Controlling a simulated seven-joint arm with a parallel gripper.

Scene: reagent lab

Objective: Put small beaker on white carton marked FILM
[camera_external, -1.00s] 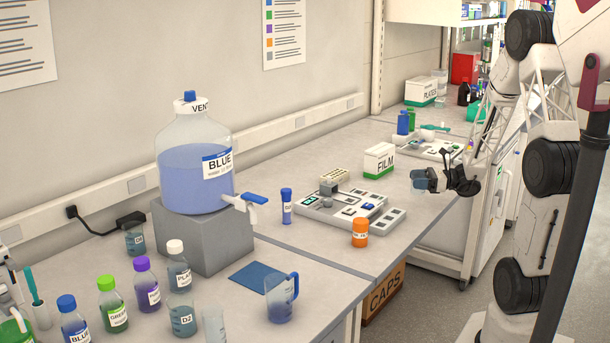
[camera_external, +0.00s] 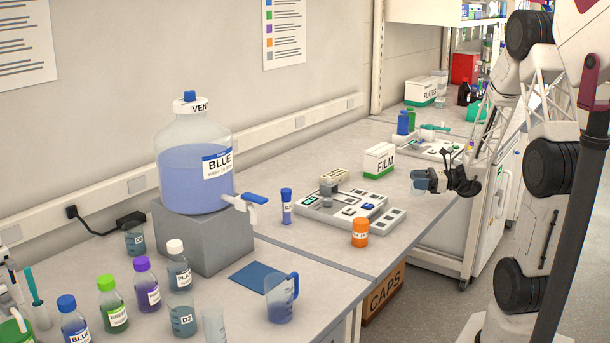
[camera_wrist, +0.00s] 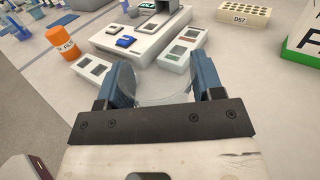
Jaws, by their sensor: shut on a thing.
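The white carton marked FILM (camera_external: 379,159), with a green lower edge, stands on the bench right of the centre in the external view. Part of it also shows at the right edge of the wrist view (camera_wrist: 303,40). My gripper (camera_external: 426,182) is to the right of the carton, near the bench's front edge. It is shut on a small clear beaker (camera_wrist: 160,90), whose curved glass shows between the blue fingers in the wrist view. In the external view the beaker (camera_external: 419,189) is small and partly hidden by the fingers.
A grey device panel (camera_external: 348,214) lies left of the carton, with an orange bottle (camera_external: 360,233) in front of it. A tan block with holes (camera_wrist: 244,14) stands between panel and carton. Bare bench (camera_external: 415,207) lies around the carton's front.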

